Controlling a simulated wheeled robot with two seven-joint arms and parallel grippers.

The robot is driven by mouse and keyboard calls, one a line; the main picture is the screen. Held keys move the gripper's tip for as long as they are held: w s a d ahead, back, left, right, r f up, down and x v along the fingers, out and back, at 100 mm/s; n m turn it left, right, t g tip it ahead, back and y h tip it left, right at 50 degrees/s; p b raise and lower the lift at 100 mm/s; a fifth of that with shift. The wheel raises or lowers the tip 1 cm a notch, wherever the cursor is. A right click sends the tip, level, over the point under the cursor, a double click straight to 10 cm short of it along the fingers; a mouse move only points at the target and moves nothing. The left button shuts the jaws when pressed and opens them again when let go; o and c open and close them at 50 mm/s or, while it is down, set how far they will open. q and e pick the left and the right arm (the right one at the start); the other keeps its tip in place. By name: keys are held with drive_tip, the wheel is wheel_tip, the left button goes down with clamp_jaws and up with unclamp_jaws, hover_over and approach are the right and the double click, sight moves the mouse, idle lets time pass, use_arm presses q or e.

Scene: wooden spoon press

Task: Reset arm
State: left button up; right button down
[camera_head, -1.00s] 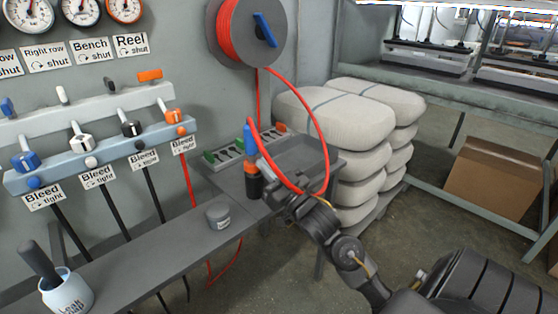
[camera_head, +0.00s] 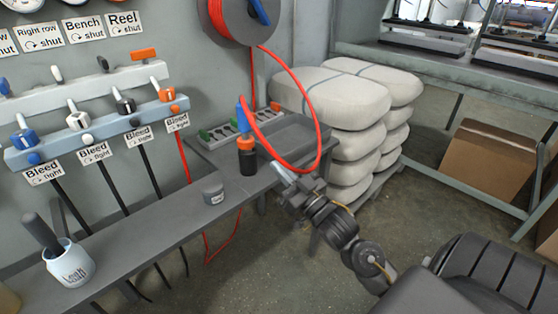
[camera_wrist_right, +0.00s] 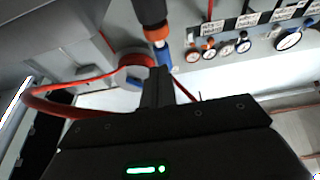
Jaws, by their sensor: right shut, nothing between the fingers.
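My right gripper (camera_head: 279,170) is shut and empty, just off the front edge of the grey shelf at its right end. It also shows in the right wrist view (camera_wrist_right: 157,78), with its fingers together. A black and orange tool with a blue top (camera_head: 246,155) stands upright on the shelf, left of my gripper and apart from it. The red hose (camera_head: 316,110) hangs from the reel (camera_head: 236,15) and loops behind my gripper; whether it touches the gripper I cannot tell. My left gripper is not in view.
A small grey tub (camera_head: 213,191) and a white cup with a brush (camera_head: 70,265) stand on the shelf (camera_head: 150,225). Valve handles (camera_head: 78,119) line the wall at left. Stacked white sacks (camera_head: 345,100) stand behind. Open floor lies right of the shelf, before a cardboard box (camera_head: 487,160).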

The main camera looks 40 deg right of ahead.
drive_tip(key=shift+s+f, duration=0.15)
drive_tip(key=shift+s, duration=0.15)
idle(0.4)
